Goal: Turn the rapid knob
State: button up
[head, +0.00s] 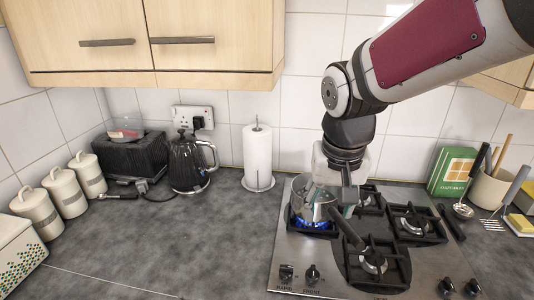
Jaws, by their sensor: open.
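The rapid knob (286,272) is a small black knob at the front left of the steel gas hob (335,278), with a "RAPID" label below it. A similar front knob (313,273) sits just to its right. My gripper (333,201) points down over the left rear of the hob, behind and to the right of the rapid knob and well apart from it. It is open, and its fingers overlap the metal pot (308,200) in the picture. I cannot tell whether they touch the pot. Blue flame shows under the pot.
A black-handled pan handle (345,230) extends toward the front. Two more knobs (447,285) are at the front right. A paper towel roll (257,158), kettle (190,163), toaster (130,160) and canisters stand left. The counter left of the hob is clear.

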jog(key=g, duration=0.2)
send_near(287, 267)
jog(key=shift+m, duration=0.4)
notch_tip(287, 267, down, 8)
jog(key=shift+w+d+f+p, duration=0.15)
jog(key=shift+f+p, duration=0.1)
jog(key=shift+p, duration=0.65)
